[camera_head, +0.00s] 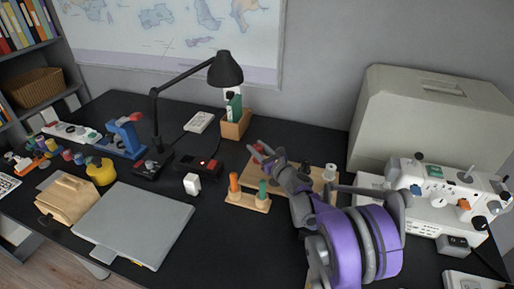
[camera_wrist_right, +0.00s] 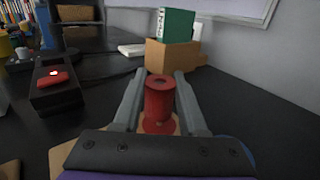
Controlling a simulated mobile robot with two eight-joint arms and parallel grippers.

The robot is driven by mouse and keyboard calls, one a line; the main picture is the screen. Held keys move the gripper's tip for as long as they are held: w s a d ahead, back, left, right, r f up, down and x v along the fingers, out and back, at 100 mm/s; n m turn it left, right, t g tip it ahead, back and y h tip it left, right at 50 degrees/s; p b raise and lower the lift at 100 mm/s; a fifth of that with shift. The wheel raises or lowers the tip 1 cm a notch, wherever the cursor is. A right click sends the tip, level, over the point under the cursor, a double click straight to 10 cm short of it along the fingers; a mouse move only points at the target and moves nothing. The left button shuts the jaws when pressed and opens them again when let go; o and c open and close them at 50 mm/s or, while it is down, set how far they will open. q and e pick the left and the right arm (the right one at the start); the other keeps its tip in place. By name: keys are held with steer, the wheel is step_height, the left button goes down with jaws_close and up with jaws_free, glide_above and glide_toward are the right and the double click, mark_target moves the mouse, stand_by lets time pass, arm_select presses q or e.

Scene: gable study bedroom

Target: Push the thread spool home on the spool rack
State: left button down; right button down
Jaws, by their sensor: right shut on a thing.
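A red thread spool (camera_wrist_right: 160,98) stands upright between the two fingers of my right gripper (camera_wrist_right: 160,92) in the right wrist view. The gripper is shut on it. Pale wood (camera_wrist_right: 172,125) shows just below the spool; how far down the spool sits on its peg cannot be told. In the head view my right gripper (camera_head: 263,153) is over the left part of a wooden board (camera_head: 318,186), and the arm hides much of that board. A white spool (camera_head: 330,172) stands at its right end. My left gripper is not in view.
A small wooden stand (camera_head: 247,202) with orange and green spools is in front. A red-lit black device (camera_head: 198,165) and a white block (camera_head: 192,184) are to the left. A wooden box (camera_head: 235,125) stands behind, and a sewing machine (camera_head: 450,195) on the right.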

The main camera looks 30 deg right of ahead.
steer(key=shift+s+a+p, duration=0.1)
steer(key=shift+p, duration=0.25)
steer(key=shift+s+d+r, duration=0.1)
steer(key=shift+s+d, duration=0.05)
steer(key=shift+d, duration=0.3)
stand_by(0.6)
steer(key=shift+a, duration=0.1)
stand_by(0.7)
